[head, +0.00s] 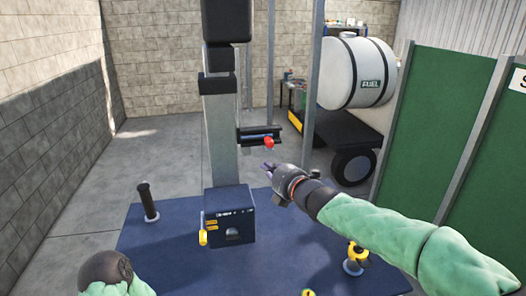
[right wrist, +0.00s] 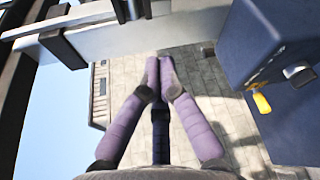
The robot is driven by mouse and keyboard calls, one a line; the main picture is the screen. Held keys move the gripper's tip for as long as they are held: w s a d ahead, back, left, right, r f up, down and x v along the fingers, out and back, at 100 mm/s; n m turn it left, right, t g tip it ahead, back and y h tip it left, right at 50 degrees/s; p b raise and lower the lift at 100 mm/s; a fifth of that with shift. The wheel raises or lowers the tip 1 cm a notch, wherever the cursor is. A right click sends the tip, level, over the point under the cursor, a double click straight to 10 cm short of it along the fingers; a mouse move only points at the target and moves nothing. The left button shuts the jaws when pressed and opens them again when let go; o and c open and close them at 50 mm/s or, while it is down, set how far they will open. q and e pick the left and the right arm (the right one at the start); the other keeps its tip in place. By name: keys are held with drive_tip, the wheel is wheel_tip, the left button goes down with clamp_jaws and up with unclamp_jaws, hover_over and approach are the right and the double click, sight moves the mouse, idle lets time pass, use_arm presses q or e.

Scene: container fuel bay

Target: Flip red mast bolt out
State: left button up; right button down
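The mast bolt with its red knob (head: 268,142) sticks out at the side of the grey mast (head: 222,130), just under a dark bracket (head: 258,132). My right gripper (head: 266,168) is just below the red knob in the head view, apart from it in the picture. Its purple fingers also show in the right wrist view (right wrist: 159,68), with the tips together and nothing seen between them. The red knob does not show in the right wrist view. Of my left arm only a dark rounded part and a green sleeve show at bottom left; no left fingers are seen.
A dark blue box (head: 229,222) with a yellow lever (head: 203,237) stands at the mast's foot on a blue deck (head: 170,265). A black handle (head: 148,202) stands at left, a yellow fitting (head: 356,258) at right. A white fuel tank (head: 352,72) is behind.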

drive_tip(key=w+a+p, duration=0.1)
drive_tip(key=w+p, duration=0.3)
drive_tip(key=w, duration=0.5)
drive_tip(key=shift+w+a+r+p, duration=0.15)
drive_tip(key=shift+w+a+p, duration=0.1)
drive_tip(key=shift+p, duration=0.1)
drive_tip(key=shift+d, duration=0.15)
drive_tip(key=d+p, duration=0.1)
drive_tip(key=d, duration=0.1)
drive_tip(key=w+d+p, duration=0.1)
drive_tip(key=d, duration=0.1)
drive_tip(key=shift+d, duration=0.4)
